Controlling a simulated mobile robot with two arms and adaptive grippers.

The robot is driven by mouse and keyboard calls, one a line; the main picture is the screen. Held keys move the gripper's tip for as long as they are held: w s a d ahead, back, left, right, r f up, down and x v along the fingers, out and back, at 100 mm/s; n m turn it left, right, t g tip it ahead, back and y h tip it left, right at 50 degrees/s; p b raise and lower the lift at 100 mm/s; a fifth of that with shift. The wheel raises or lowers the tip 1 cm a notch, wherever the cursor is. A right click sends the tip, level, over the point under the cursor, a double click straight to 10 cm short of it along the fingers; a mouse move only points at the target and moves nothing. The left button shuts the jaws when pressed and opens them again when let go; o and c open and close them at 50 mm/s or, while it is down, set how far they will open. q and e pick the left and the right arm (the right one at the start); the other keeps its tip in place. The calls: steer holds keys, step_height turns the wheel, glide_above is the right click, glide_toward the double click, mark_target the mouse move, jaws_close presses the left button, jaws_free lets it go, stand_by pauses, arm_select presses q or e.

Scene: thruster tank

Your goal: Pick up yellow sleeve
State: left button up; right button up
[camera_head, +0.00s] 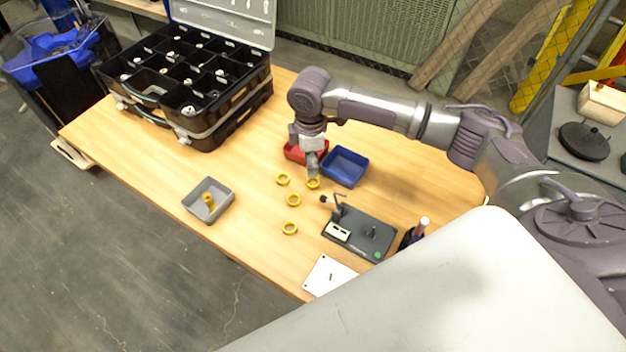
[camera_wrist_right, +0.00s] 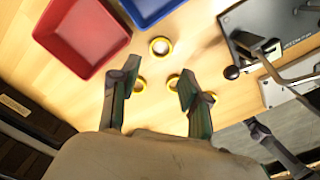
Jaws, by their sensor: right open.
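Several yellow ring-shaped sleeves lie on the wooden table. In the head view one sleeve (camera_head: 313,184) is right below my right gripper (camera_head: 312,168), and others, such as this sleeve (camera_head: 289,228), lie nearer the front edge. In the right wrist view my right gripper (camera_wrist_right: 158,72) is open, with nothing between its fingers. One sleeve (camera_wrist_right: 160,46) shows just beyond the fingertips; others show between and beside the fingers, partly covered by them. Another yellow piece (camera_head: 209,201) sits in the grey tray (camera_head: 188,205).
A red bin (camera_head: 293,152) and a blue bin (camera_head: 345,167) stand close behind the right gripper. A dark fixture with a lever (camera_head: 360,235) stands to the right. A black compartment case (camera_head: 190,90) fills the table's back left. The front middle is fairly clear.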

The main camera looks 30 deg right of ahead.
mark_target(312, 185)
steer(key=shift+w+d+f, duration=0.15)
steer(key=shift+w+f, duration=0.05)
steer(key=shift+f, duration=0.9)
steer(key=shift+s+f+p, duration=0.15)
steer(key=shift+f+p, duration=0.3)
steer(key=shift+f, duration=2.2)
steer(key=c, duration=0.5)
